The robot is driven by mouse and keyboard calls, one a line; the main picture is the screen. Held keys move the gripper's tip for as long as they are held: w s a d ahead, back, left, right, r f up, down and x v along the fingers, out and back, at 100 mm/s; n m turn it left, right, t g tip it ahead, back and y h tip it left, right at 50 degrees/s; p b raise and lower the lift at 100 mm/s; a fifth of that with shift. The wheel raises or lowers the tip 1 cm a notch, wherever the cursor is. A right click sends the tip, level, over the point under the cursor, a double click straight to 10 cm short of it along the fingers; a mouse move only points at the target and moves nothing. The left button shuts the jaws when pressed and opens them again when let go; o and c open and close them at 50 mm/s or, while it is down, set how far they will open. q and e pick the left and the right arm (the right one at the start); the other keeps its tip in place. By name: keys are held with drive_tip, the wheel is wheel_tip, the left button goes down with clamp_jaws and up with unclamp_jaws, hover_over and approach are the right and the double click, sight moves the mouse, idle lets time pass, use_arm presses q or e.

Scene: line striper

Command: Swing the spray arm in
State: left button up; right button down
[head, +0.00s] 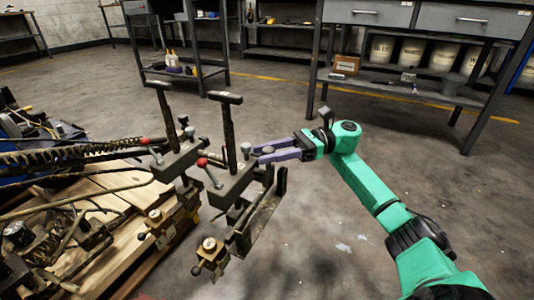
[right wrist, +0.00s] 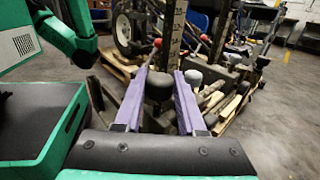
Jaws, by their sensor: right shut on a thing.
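The spray arm is a grey-black metal assembly with a block (head: 232,184), a tall T-topped post (head: 229,130), a red-ball lever (head: 203,163) and a brass-coloured nozzle block (head: 209,246) low at its front. It stands out past the pallet's right side. My right gripper (head: 268,152) reaches in from the right, its purple fingers shut on a dark round knob (right wrist: 159,85) at the assembly's right side. The knob sits between the fingertips in the right wrist view. Parts behind the knob are hidden. My left gripper is not in view.
A second similar assembly (head: 180,160) stands just left. A wooden pallet (head: 110,235) with hoses and machine parts fills the lower left. A workbench (head: 420,18) with buckets below stands at the back right. The concrete floor (head: 310,235) in front and right is clear.

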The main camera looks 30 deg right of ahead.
drive_tip(key=shift+w+d+r+t, duration=0.2)
drive_tip(key=shift+w+t, duration=0.1)
drive_tip(key=shift+w, duration=0.05)
drive_tip(key=c, duration=0.8)
unclamp_jaws()
drive_tip(key=shift+o, duration=0.2)
drive_tip(key=shift+w+f, duration=0.1)
drive_tip(key=shift+w, duration=0.05)
drive_tip(key=shift+d+f+b, duration=0.15)
drive_tip(key=shift+d+b, duration=0.05)
drive_tip(key=shift+b, duration=0.1)
drive_tip(key=b+v, duration=0.4)
drive_tip(key=v, duration=1)
drive_tip(key=shift+r, duration=0.2)
